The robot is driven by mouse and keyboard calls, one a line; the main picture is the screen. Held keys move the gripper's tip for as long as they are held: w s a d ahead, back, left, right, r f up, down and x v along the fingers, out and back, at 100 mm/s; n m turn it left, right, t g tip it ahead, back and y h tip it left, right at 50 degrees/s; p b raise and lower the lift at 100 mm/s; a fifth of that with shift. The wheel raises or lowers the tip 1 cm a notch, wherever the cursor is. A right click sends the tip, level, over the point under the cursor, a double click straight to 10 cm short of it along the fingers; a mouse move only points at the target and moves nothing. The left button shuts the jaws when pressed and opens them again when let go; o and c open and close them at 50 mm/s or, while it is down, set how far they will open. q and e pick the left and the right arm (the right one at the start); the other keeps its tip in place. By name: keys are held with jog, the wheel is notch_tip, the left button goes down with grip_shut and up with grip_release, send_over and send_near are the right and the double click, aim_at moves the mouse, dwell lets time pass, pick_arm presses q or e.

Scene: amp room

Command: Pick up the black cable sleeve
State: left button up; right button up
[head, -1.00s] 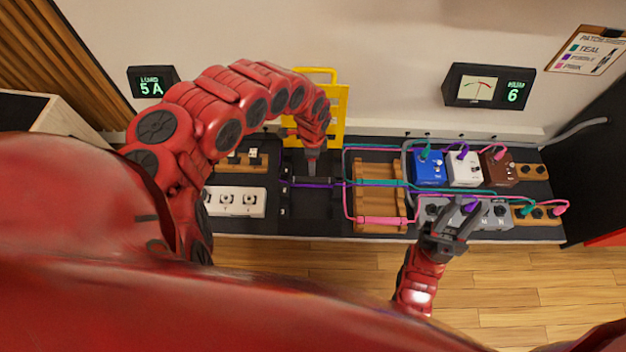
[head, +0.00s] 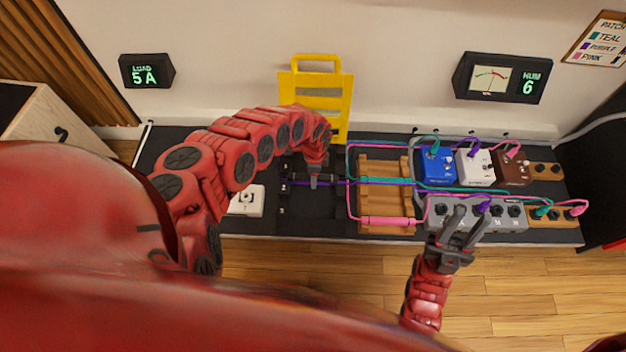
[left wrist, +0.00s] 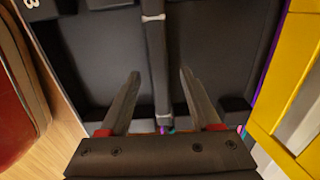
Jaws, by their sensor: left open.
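The black cable sleeve (left wrist: 158,65) is a dark tube with a white band near each end, lying along a black tray (left wrist: 95,50) in the left wrist view. My left gripper (left wrist: 160,75) is open, with one finger on each side of the sleeve in that picture and nothing gripped. In the head view my left gripper (head: 314,182) points down over the black tray, and its hand and arm hide most of the sleeve. My right gripper (head: 462,213) is open and empty, in front of the grey pedal row (head: 510,212).
A yellow rack (head: 342,110) stands behind the tray. A wooden cable rack (head: 385,228) with teal, purple and pink cables is right of it. Blue (head: 437,165), white (head: 476,168) and brown (head: 514,168) pedals stand further right. A white socket box (head: 246,200) is left.

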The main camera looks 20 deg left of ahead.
pick_arm(q)
jog(key=shift+r, duration=0.1)
jog(key=shift+c, duration=0.3)
grip_shut()
